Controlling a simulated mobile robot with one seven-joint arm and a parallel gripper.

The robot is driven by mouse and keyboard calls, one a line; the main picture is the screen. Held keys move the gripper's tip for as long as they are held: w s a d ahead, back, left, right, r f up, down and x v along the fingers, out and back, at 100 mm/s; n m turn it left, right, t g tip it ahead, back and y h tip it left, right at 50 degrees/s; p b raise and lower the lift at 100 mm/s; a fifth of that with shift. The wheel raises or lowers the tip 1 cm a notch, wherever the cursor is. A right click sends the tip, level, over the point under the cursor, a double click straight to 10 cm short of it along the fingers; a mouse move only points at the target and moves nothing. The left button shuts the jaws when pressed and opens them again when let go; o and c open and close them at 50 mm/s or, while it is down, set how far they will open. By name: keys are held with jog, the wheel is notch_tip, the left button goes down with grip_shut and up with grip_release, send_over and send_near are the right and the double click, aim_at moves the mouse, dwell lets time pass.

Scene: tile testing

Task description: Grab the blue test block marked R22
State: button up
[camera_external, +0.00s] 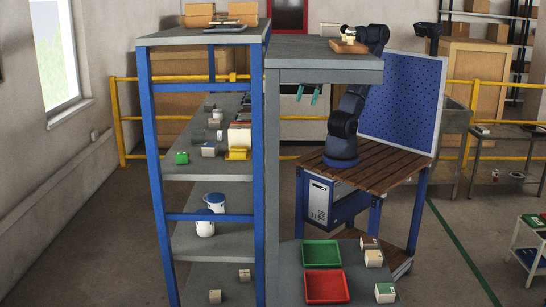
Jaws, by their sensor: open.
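I cannot pick out the blue block marked R22, as no marking is readable at this size. Several small blocks sit on the blue-framed shelf, among them a pale block with a bluish top (208,150) and a green block (181,158) on the same level. My gripper (307,94), with teal fingers, hangs below the raised grey top, to the right of these blocks and apart from them. Its fingers are spread and nothing shows between them. The upper part of my gripper is hidden by the grey top.
The grey top (325,72) and its post stand in front of my arm. White and blue mugs (214,203) are on a lower shelf. A green tray (321,253) and a red tray (326,286) lie low in front, with pale blocks (373,258) beside them.

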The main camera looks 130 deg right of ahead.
jog(key=w+d+m, duration=0.2)
jog(key=w+d, duration=0.1)
jog(key=w, duration=0.6)
jog(key=w+d+f+m+h, duration=0.1)
jog(key=w+d, duration=0.3)
jog(key=w, duration=0.6)
jog(key=w+d+f+m+g+h, duration=0.1)
jog(key=w+d+m, duration=0.2)
jog(key=w, duration=0.7)
jog(key=shift+w+d+f+m, duration=0.15)
jog(key=shift+d+f+m, duration=0.1)
jog(key=shift+d+m, duration=0.15)
jog(key=m+h, duration=0.1)
jog(key=m, duration=0.1)
send_near(210, 145)
jog(key=shift+g, duration=0.3)
jog(key=x, duration=1)
jog(key=shift+w+f, duration=0.25)
jog(key=shift+w, duration=0.1)
jog(key=c, duration=1.3)
